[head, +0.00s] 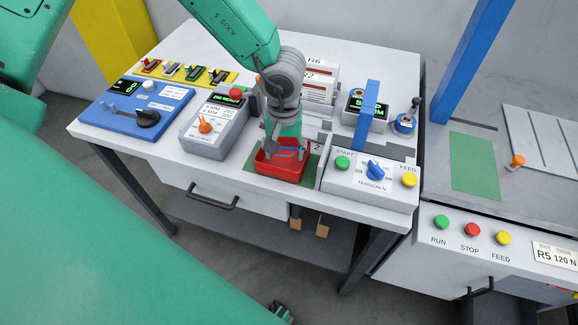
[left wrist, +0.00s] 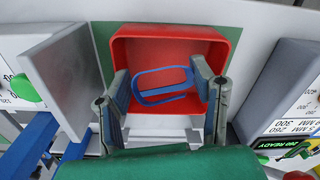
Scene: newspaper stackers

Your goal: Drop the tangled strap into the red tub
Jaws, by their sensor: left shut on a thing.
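The red tub (head: 282,172) sits on a green patch near the table's front edge. My left gripper (head: 286,150) points down over the tub with its fingertips at the opening. In the left wrist view it is shut on the blue tangled strap (left wrist: 163,93), which forms a loop between the fingers (left wrist: 167,92). The strap shows against the inside of the red tub (left wrist: 170,42); whether it touches the floor of the tub I cannot tell. A small dark part at the bottom edge of the head view may be my right gripper (head: 281,312); its jaws are unclear.
A grey meter box (head: 215,125) stands left of the tub. A START/TENSION panel (head: 372,180) and an upright grey plate are close on its right. A blue post (head: 367,115) rises behind the panel. A blue control box (head: 135,108) stands further left.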

